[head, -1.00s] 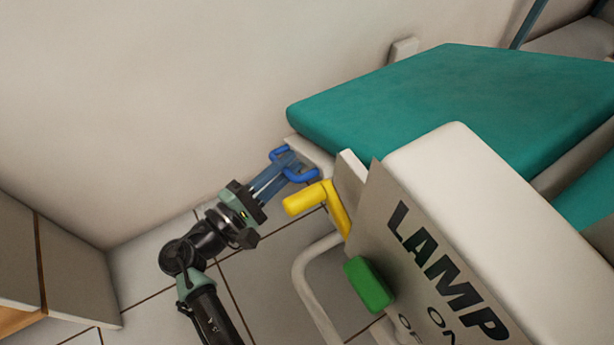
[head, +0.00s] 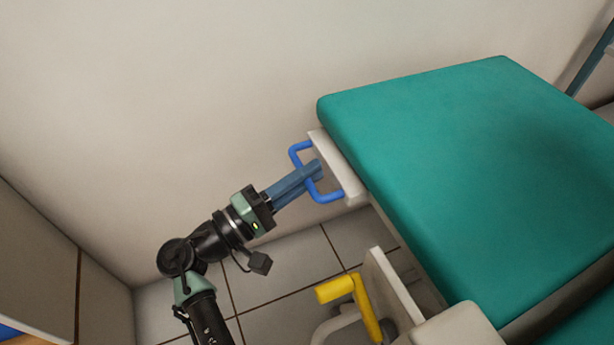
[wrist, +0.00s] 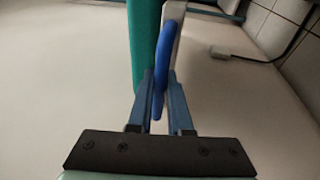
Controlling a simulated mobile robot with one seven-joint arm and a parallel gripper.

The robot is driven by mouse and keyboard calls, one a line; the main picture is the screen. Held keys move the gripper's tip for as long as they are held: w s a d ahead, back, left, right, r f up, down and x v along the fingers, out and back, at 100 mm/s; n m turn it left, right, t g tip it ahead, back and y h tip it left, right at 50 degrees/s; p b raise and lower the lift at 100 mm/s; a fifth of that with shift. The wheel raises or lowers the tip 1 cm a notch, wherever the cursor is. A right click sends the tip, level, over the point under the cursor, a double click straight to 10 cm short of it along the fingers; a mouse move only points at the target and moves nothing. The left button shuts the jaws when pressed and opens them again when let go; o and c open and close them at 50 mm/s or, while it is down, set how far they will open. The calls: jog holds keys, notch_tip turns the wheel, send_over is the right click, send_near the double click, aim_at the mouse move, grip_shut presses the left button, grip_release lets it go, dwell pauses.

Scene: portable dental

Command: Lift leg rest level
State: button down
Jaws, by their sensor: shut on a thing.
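The leg rest (head: 450,150) is a flat teal pad, and it looks about level in the head view. A blue U-shaped handle (head: 330,196) is fixed to the white plate (head: 338,168) at its left end. My gripper (head: 312,173) is shut on the bar of this handle, with its blue fingers on either side. In the wrist view, the blue handle (wrist: 160,65) runs between the two fingers, and the teal pad's edge (wrist: 144,45) stands just left of it. The underside of the leg rest is hidden.
A yellow lever (head: 362,305) stands below the pad, beside a white panel (head: 392,290). A white armrest (head: 462,328) is at the bottom. A pale wall (head: 200,80) runs behind the pad. Tiled floor (head: 285,260) lies below, and a cabinet (head: 40,270) is at the left.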

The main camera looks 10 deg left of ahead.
jog(key=shift+a+r, duration=0.1)
jog(key=shift+r, duration=0.35)
jog(key=c, duration=0.8)
grip_release()
jog(key=shift+c, duration=0.2)
jog(key=shift+f, duration=0.1)
jog(key=p+v, duration=0.5)
jog(key=v, duration=0.8)
jog(key=shift+f, duration=0.1)
